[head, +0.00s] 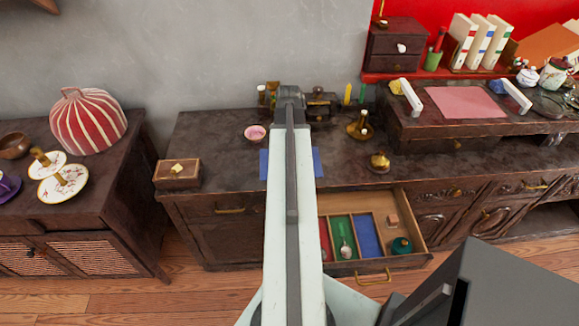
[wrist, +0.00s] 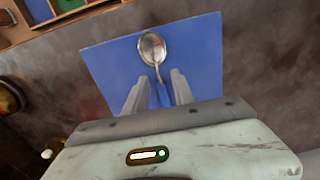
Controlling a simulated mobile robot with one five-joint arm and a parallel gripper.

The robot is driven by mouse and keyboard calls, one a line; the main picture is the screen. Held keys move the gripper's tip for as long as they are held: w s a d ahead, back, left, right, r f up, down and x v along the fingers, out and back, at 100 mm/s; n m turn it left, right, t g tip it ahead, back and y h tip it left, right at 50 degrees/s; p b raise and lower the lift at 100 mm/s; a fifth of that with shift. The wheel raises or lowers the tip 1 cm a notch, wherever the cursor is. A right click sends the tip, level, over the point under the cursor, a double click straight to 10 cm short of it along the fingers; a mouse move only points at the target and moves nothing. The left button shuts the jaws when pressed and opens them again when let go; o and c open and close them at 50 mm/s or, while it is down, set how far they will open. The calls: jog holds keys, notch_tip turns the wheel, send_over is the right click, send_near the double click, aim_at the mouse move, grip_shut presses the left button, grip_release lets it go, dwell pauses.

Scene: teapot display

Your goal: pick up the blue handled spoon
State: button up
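The blue handled spoon (wrist: 153,46) lies on a blue mat (wrist: 205,55) in the wrist view, with its silver bowl pointing away from my gripper. Its blue handle runs back between the two fingers. My gripper (wrist: 158,78) is open, one finger on each side of the handle, with gaps showing. How high the fingers are above the mat is hard to tell. In the head view my arm hides the spoon and gripper, and the mat (head: 318,163) shows only at its edges.
An open drawer (head: 428,237) below the tabletop has coloured compartments; another spoon (head: 345,250) lies in the green one. A small wooden box (head: 177,173), a pink bowl (head: 255,133) and a brass piece (head: 379,161) stand around the mat.

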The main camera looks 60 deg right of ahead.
jog(key=shift+f, duration=0.85)
jog(key=shift+r, duration=0.2)
grip_shut()
notch_tip(320, 180, up, 10)
jog(key=p, duration=1)
